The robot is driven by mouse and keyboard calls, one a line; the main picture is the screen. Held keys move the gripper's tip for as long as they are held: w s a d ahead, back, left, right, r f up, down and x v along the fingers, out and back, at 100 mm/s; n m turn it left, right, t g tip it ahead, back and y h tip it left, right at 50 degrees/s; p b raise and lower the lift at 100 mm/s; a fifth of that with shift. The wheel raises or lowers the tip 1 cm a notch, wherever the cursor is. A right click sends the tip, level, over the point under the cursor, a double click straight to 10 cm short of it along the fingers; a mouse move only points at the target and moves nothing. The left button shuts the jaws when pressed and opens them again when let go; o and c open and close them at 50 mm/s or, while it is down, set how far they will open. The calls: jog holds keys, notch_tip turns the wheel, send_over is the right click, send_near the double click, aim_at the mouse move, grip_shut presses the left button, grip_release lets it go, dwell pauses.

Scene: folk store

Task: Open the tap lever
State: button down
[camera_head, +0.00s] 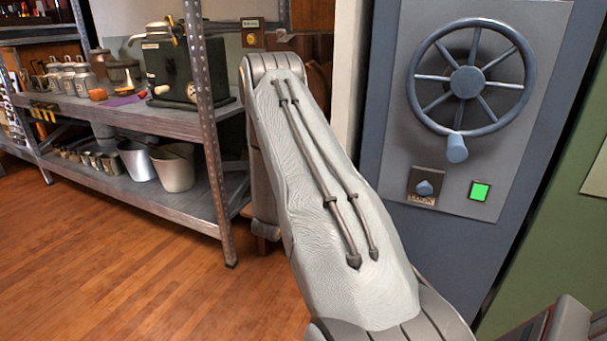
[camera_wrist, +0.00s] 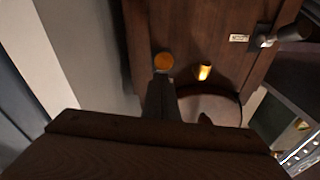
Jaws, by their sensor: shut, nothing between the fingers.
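No part is clearly recognisable as the tap lever. In the wrist view, a round orange knob (camera_wrist: 163,62) and a short glowing brass-coloured piece (camera_wrist: 203,71) show against a dark wooden front (camera_wrist: 200,25). Which of them, if either, belongs to the tap cannot be told. My gripper (camera_wrist: 161,88) appears as a narrow dark shape below the orange knob, shut and empty. Its tip looks close to the knob, but whether they touch is unclear. In the head view, my arm hides the gripper and most of the wooden thing behind it.
In the head view, a metal shelf (camera_head: 150,118) with pots and a dark green machine (camera_head: 172,65) stands left. A panel with a handwheel (camera_head: 467,82) stands right. Wooden floor (camera_head: 110,260) is clear front left.

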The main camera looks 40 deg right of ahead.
jog(key=r+p+v, duration=0.2)
jog(key=p+v, duration=0.1)
jog(key=v, duration=0.8)
jog(key=shift+s+r+p, duration=0.25)
jog(key=shift+s+p, duration=0.1)
jog(key=shift+s, duration=0.05)
jog(key=shift+w, duration=0.1)
